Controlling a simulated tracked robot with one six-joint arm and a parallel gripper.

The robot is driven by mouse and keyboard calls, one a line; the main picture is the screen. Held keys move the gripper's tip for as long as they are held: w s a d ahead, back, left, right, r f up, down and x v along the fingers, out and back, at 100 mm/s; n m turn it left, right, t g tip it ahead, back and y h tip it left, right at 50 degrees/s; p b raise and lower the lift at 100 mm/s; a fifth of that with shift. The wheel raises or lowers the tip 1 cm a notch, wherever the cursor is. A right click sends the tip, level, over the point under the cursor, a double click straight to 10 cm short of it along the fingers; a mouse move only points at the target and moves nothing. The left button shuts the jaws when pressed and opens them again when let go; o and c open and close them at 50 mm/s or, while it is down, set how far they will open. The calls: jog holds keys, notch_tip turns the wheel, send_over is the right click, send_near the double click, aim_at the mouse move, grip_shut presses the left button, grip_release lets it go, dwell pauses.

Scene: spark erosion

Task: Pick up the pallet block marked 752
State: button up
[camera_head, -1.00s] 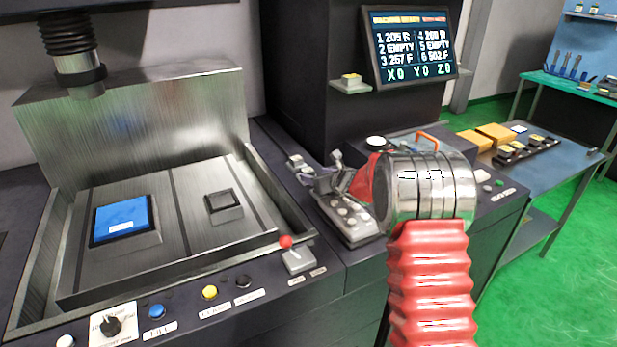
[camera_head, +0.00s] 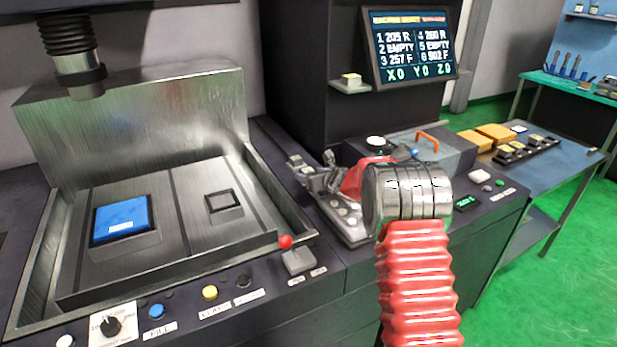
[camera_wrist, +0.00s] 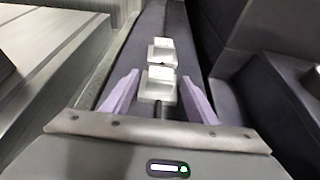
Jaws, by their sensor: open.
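I cannot read the mark 752 on any block. My gripper (camera_wrist: 159,75) is open, with its two purple fingers apart in the wrist view. A pale square block (camera_wrist: 158,83) on a stem shows between the fingers, apart from both. A second pale block (camera_wrist: 160,49) stands just beyond it. In the head view my gripper (camera_head: 320,180) is partly hidden behind my wrist, over a grey rack (camera_head: 352,236) on the machine's front ledge. On the right bench, several dark blocks with yellow tops (camera_head: 537,140) stand in a row, their marks too small to read.
A blue-topped block (camera_head: 122,217) and a small dark block (camera_head: 223,201) sit in the metal tank at left. A red-knobbed lever (camera_head: 286,241) stands near the rack. A box with an orange handle (camera_head: 428,139), a shelf block (camera_head: 351,79) and a screen (camera_head: 410,47) are to the right.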

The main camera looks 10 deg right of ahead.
jog(key=shift+r, duration=0.1)
jog(key=c, duration=1.1)
jog(key=shift+r, duration=0.1)
notch_tip(320, 180, up, 10)
jog(key=shift+f, duration=0.1)
dwell(0.5)
